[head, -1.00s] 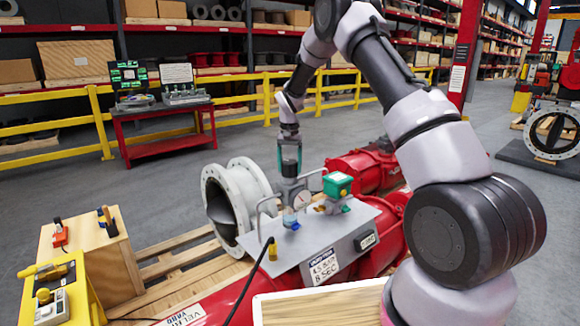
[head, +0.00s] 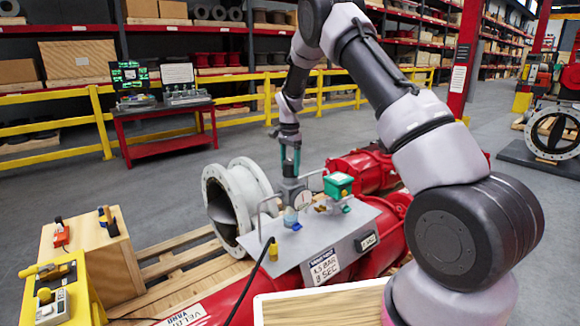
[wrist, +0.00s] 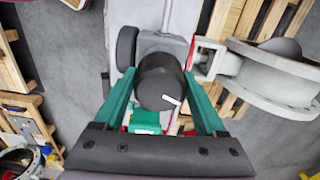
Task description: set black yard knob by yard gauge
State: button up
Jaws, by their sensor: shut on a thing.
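The black knob (wrist: 158,80) sits between the two green fingers of my gripper (wrist: 162,90) in the wrist view. My gripper is shut on it from above, and a short white mark shows on the knob's top, toward its lower right. In the head view my gripper (head: 290,165) points down over the grey panel (head: 335,235), and its fingers mostly hide the knob. The gauge (head: 303,201), with a round pale face, stands just below and right of the gripper. Its reading is too small to tell.
A green-topped box (head: 338,184) stands right of the gauge on the panel. Metal tube handles rise close around the gripper. A large grey flanged valve (head: 240,195) lies left of it. A wooden crate and yellow stand (head: 62,290) are at the lower left.

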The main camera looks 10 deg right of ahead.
jog(key=shift+r, duration=0.1)
dwell(0.3)
jog(key=o, duration=1.3)
notch_tip(320, 180, up, 11)
jog(key=shift+f, duration=0.15)
jog(key=shift+r, duration=0.2)
notch_tip(320, 180, up, 11)
jog(key=n+t+y, duration=0.1)
send_over(290, 162)
jog(key=s+d, duration=0.4)
jog(key=s, duration=0.2)
jog(key=s+d+r+n+t+y, duration=0.15)
jog(key=s+d+r, duration=0.25)
jog(key=s+r, duration=0.65)
jog(key=s+n+t, duration=0.1)
jog(key=s, duration=0.6)
jog(key=s+d+f+n+t, duration=0.1)
jog(key=s+n+t, duration=0.1)
jog(key=s, duration=0.6)
jog(key=s+d+n+t, duration=0.1)
jog(key=s, duration=0.7)
jog(key=shift+f+n+t+h, duration=0.25)
jog(key=shift+f+t, duration=0.1)
